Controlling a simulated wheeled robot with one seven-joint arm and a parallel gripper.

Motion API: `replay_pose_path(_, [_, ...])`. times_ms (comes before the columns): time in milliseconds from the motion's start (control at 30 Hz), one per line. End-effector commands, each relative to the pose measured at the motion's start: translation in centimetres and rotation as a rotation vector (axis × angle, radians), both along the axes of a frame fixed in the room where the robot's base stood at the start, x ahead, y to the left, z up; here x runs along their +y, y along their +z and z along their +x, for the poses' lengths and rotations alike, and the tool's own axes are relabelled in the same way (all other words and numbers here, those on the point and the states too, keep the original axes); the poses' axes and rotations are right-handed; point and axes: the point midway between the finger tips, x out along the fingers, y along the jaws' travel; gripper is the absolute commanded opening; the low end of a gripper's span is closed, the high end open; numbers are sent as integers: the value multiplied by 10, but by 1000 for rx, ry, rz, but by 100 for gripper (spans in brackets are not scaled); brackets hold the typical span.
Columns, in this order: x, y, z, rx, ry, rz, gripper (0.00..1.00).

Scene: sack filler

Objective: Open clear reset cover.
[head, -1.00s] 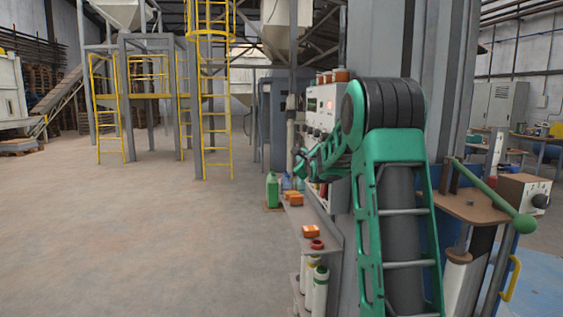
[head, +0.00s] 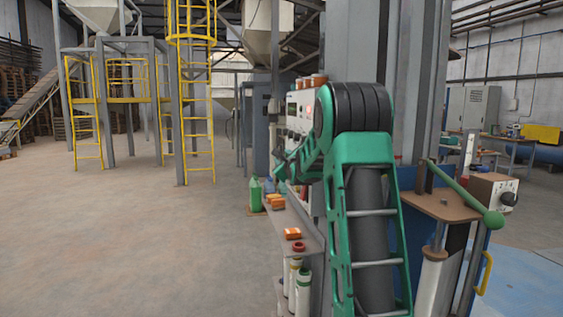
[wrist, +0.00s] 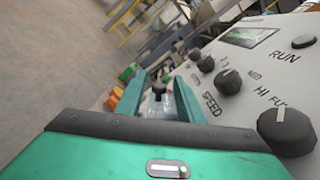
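The control panel (wrist: 240,75) fills the right of the wrist view, with black knobs, a RUN button and a small display. It also shows edge-on in the head view (head: 300,106), partly behind my arm. My gripper (wrist: 160,86) has its two green fingers apart, beside the panel's face. A small clear, greyish thing with a dark top (wrist: 158,102) shows between the fingers; it may be the clear reset cover, but I cannot tell, nor whether the fingers touch it. In the head view my gripper (head: 281,164) is small and partly hidden by my arm.
A shelf (head: 300,232) below the panel holds orange boxes (head: 292,233) and a red ring. A green bottle (head: 255,193) stands farther back. A table with a green-handled lever (head: 465,192) is at right. The floor at left is clear.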

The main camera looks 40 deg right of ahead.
Motion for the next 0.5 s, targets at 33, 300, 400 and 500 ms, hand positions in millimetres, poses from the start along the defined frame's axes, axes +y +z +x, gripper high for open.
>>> replay_pose_path(33, [-1,0,0,-1,-1,0,34])
replay_pose_path(300, [8,1,-22,0,-4,-1,34])
replay_pose_path(400, [17,1,-38,0,-4,-1,34])
replay_pose_path(500, [27,1,-56,-1,-2,0,34])
